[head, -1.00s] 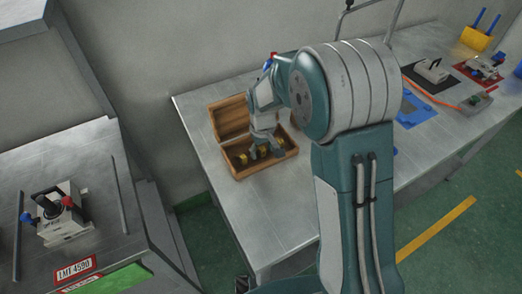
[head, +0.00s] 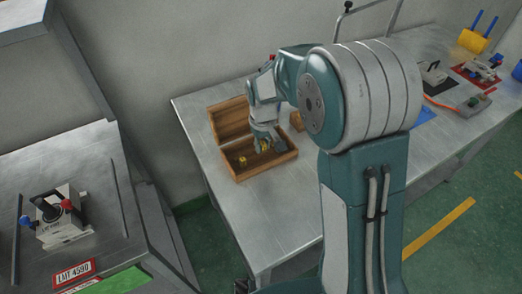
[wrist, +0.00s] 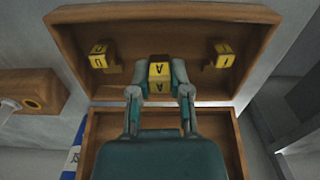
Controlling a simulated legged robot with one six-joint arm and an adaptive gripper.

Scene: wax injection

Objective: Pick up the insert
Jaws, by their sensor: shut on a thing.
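Yellow inserts stand in an open wooden box (head: 262,168) on the metal table. In the wrist view, my gripper (wrist: 159,72) has one finger on each side of the middle insert (wrist: 159,78), marked "A", and is shut on it. One yellow insert (wrist: 102,57) is to its left and another (wrist: 221,55) to its right, both free of the fingers. In the head view, my gripper (head: 266,143) reaches down into the box. I cannot tell whether the held insert is clear of the box floor.
The box lid (head: 230,117) stands open at the back. A small wooden block (head: 297,120) sits close to the box's right. A separate metal bench with a fixture (head: 62,215) is at left.

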